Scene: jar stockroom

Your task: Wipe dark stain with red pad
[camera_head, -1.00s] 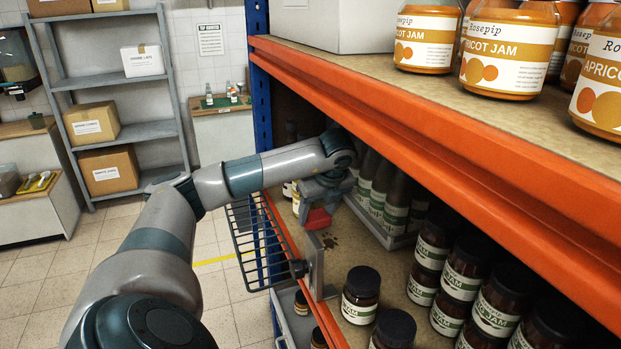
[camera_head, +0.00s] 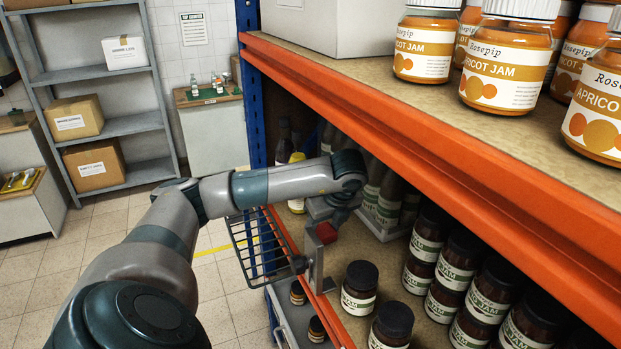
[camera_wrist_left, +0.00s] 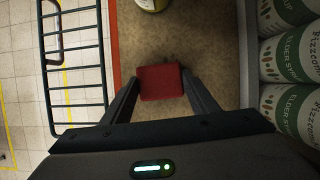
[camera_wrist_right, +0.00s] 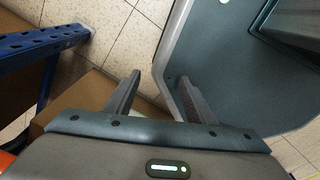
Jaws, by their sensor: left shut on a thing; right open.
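The red pad (camera_head: 327,233) is in my left gripper (camera_head: 329,226), low at the lower shelf board, just behind the metal bracket. In the left wrist view the red pad (camera_wrist_left: 160,83) sits between the two fingers of the left gripper (camera_wrist_left: 161,80), which are shut on it. I cannot tell whether the pad touches the board. No dark stain shows now; the pad and gripper cover the part of the board where it could lie. My right gripper (camera_wrist_right: 159,77) is open and empty, away from the shelf.
A black wire gate (camera_head: 255,250) and a metal bracket (camera_head: 315,262) stand at the shelf's front edge. Dark jam jars (camera_head: 359,288) stand nearer and to the right. Syrup bottles (camera_wrist_left: 286,55) line the right side. A yellow bottle (camera_head: 297,182) stands behind. The orange beam (camera_head: 420,125) hangs overhead.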

